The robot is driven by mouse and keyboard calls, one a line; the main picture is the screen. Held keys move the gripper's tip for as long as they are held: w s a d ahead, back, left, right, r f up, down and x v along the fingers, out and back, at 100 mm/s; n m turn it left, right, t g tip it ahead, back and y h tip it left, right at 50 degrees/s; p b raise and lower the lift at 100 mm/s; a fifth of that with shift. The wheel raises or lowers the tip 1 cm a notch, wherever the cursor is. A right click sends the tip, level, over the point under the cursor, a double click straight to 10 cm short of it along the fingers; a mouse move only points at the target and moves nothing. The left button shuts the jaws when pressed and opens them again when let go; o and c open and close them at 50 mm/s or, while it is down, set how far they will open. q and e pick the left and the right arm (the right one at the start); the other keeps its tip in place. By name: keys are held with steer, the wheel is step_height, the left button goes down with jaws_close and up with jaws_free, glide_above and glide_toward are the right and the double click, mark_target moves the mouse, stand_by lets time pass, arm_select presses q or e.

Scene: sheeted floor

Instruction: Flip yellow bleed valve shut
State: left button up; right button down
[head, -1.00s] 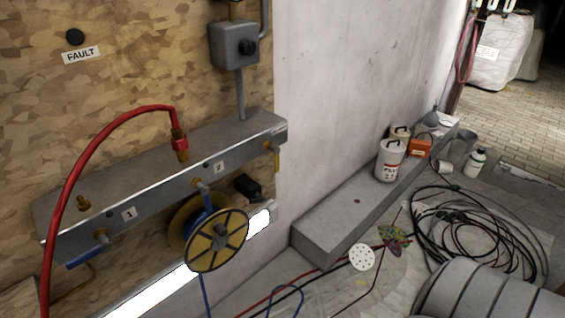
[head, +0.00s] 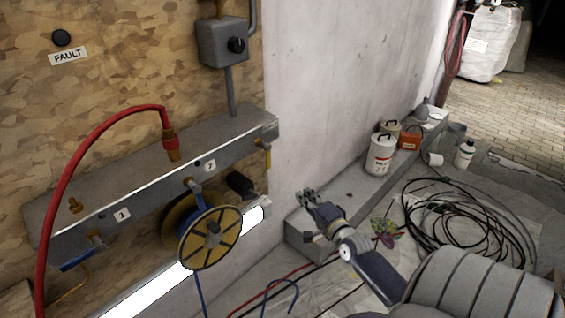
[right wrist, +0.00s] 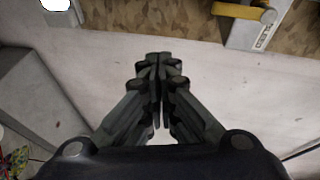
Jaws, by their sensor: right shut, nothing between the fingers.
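The yellow bleed valve (head: 267,155) is at the right end of the grey manifold (head: 232,135) on the wall. The yellow lever (right wrist: 240,10) also shows at the top right of the right wrist view, cut by the frame edge. My right gripper (head: 307,196) is in front of the pale wall, lower and to the right of the valve, apart from it. Its fingers (right wrist: 158,62) are closed together with nothing between them. My left gripper is out of view.
A red hose (head: 75,165) arches to the manifold. A yellow reel (head: 210,238) with blue line hangs below it, beside a bright light strip (head: 150,295). A grey switch box (head: 222,43) is above. Coiled black cables (head: 455,220) lie on the sheeted floor.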

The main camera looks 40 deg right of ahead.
step_height(320, 180, up, 8)
steer(key=m+t, duration=0.1)
steer(key=shift+w+d+f+m+t, duration=0.2)
steer(key=shift+w+d+m+t, duration=0.15)
steer(key=shift+d, duration=0.1)
steer(key=shift+w, duration=0.1)
steer(key=x, duration=1)
steer(key=a, duration=0.1)
steer(key=a+p, duration=0.2)
steer(key=shift+s+a, duration=0.3)
steer(key=shift+a, duration=0.05)
steer(key=shift+w+f, duration=0.1)
